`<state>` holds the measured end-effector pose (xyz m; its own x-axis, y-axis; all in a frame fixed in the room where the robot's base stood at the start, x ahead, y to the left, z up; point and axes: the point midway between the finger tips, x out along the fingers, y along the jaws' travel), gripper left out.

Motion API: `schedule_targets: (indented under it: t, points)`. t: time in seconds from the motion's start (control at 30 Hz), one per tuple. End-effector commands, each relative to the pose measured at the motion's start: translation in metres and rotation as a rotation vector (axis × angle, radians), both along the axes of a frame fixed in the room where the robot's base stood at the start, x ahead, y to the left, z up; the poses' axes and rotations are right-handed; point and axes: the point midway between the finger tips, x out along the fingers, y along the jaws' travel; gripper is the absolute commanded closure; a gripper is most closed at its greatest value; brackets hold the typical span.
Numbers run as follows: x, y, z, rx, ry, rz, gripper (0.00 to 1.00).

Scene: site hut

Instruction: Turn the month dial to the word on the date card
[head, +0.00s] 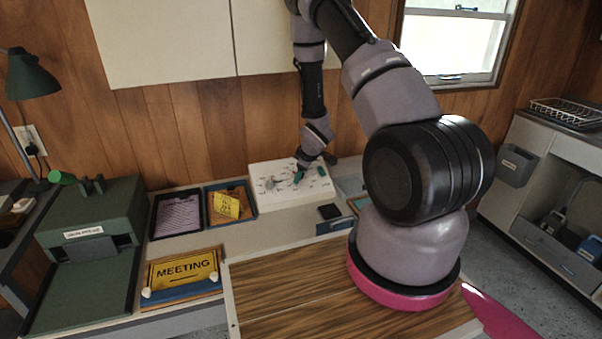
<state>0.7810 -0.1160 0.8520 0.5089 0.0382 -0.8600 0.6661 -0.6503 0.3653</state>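A white box with a pale sloped panel (265,186) stands on the counter against the wood wall. Small dark marks and at least one grey knob-like part (270,184) show on its top, too small to read; it may carry the month dial. My gripper (299,177), with teal tips, points down at the panel's upper middle. I cannot tell whether it touches anything or how far apart its fingers are. A yellow card (227,206) with unreadable writing lies in a dark tray (249,216) left of the box; I cannot tell if it is the date card.
A yellow MEETING sign (183,270) lies at the front of the counter. A green machine (90,215) stands at left, near a green lamp (30,75). A dark tray with a lilac sheet (177,215) is beside the card tray.

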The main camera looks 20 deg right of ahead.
Motion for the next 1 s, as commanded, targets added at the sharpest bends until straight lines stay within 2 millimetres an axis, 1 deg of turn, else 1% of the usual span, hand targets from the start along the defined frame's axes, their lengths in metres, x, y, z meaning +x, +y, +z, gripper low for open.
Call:
schedule_targets:
  t: [0.03,0.07,0.1,0.13,0.17,0.27,0.33,0.53,0.67,0.97,1.0]
  points:
    - [-0.0001,0.0,0.0001,0.0,0.0,0.0,0.56]
    - [-0.0001,0.0,0.0001,0.0,0.0,0.0,0.67]
    - [-0.0001,0.0001,0.0,0.0,0.0,0.0,0.83]
    - [-0.0001,0.0,0.0002,0.0,0.0,0.0,0.94]
    - [-0.0001,0.0,0.0002,0.0,0.0,0.0,1.0]
    - [-0.0002,0.0001,0.0001,-0.002,0.0,0.003,1.0]
    - [-0.0001,0.0001,0.0002,-0.02,0.0,0.037,1.0]
    - [0.0001,0.0007,0.0003,-0.156,0.0,0.286,1.0]
    - [0.0002,0.0003,0.0005,-0.216,0.0,0.395,1.0]
    - [0.0002,-0.0001,0.0004,-0.228,0.0,0.415,1.0]
    - [0.0002,-0.0001,0.0005,-0.228,0.0,0.415,0.55]
